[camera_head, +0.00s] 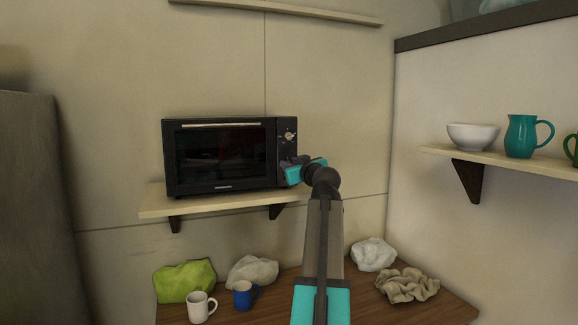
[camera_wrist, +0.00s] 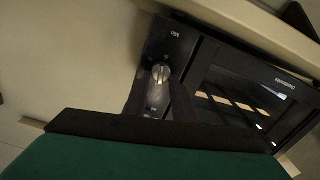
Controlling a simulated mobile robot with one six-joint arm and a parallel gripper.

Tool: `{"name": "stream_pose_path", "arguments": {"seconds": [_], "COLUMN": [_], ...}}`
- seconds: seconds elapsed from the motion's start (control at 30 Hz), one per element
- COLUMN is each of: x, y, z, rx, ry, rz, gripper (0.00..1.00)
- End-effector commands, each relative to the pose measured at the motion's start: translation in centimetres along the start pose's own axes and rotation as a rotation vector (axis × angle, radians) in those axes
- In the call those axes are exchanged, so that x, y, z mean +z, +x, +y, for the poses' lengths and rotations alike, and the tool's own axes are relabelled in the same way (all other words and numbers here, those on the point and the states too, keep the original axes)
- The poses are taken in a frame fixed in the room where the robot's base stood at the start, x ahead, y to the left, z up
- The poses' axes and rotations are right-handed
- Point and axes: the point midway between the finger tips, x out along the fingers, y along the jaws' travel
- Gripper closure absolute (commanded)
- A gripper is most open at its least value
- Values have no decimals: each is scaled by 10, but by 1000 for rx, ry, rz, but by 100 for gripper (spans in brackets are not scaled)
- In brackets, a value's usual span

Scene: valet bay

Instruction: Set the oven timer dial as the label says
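The black oven (camera_head: 222,156) stands on a wall shelf, with its control panel on the right side. An upper silver dial (camera_head: 289,136) shows on that panel in the head view. My gripper (camera_head: 293,168) is at the panel below it and hides the lower part. In the wrist view the panel is turned round, with a "Min" label (camera_wrist: 174,35) near a silver dial (camera_wrist: 160,73). My gripper (camera_wrist: 159,84) has its dark fingers apart, one either side of silver dial parts. Contact cannot be told. The dial settings are too small to read.
The oven shelf (camera_head: 225,201) juts from the wall. A right shelf (camera_head: 500,157) carries a bowl (camera_head: 472,136) and a teal jug (camera_head: 521,137).

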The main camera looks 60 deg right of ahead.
Motion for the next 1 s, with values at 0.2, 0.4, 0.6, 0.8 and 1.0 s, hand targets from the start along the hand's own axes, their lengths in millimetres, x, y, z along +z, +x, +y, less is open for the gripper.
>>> {"name": "stream_pose_path", "arguments": {"seconds": [0.2,0.4,0.6,0.8,1.0], "x": [2,3,2,1,1], "y": [0,0,0,0,-1], "z": [0,1,2,2,2], "rx": [-2,-1,-1,-1,-2], "ry": [21,101,181,201,201], "rz": [0,0,-1,-2,-2], "gripper": [98,98,98,98,72]}}
